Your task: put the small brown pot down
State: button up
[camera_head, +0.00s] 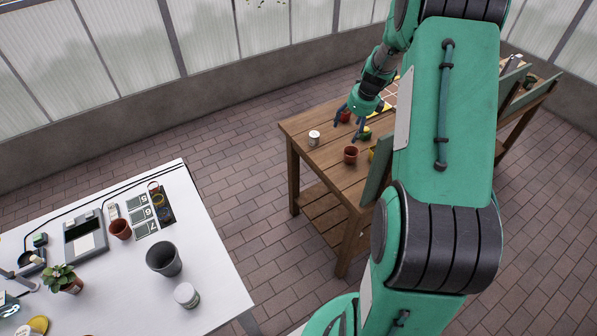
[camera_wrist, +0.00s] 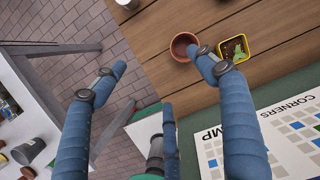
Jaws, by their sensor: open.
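A small brown pot (camera_head: 350,155) stands upright on the wooden bench (camera_head: 312,160) in the head view. In the wrist view the brown pot (camera_wrist: 182,44) sits on the planks beside a yellow square pot (camera_wrist: 236,55), its mouth facing the camera. My gripper (camera_head: 348,126) is over the bench, its fingers spread and nothing between them. In the wrist view my open gripper (camera_wrist: 162,62) has its right fingertip overlapping the edge of the brown pot; whether they touch cannot be told.
A white can (camera_head: 314,138) stands near the bench's left edge. A reddish pot (camera_head: 345,117) and a green-yellow item are partly hidden by my fingers. A white table (camera_head: 215,270) at left holds another brown pot (camera_head: 120,229), a grey bucket (camera_head: 164,259) and a plant. Paved floor lies between.

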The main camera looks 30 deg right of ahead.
jog(key=s+a+r+n+t, duration=0.1)
jog(key=s+a+r+n, duration=0.2)
jog(key=a+r+n, duration=0.7)
jog(key=s+a+r+n, duration=0.4)
jog(key=a+r+n, duration=0.2)
jog(key=a+r, duration=0.8)
jog(key=s+a+r+n, duration=0.2)
jog(key=s+a+n, duration=0.6)
jog(key=s+a, duration=0.2)
jog(key=s+a+r+n+t, duration=0.1)
jog(key=s+a+r+n, duration=0.1)
jog(key=s+a+n, duration=0.7)
jog(key=s, duration=0.3)
jog(key=shift+s+a+t, duration=0.3)
jog(key=shift+s+a, duration=0.1)
jog(key=shift+f+b, duration=0.5)
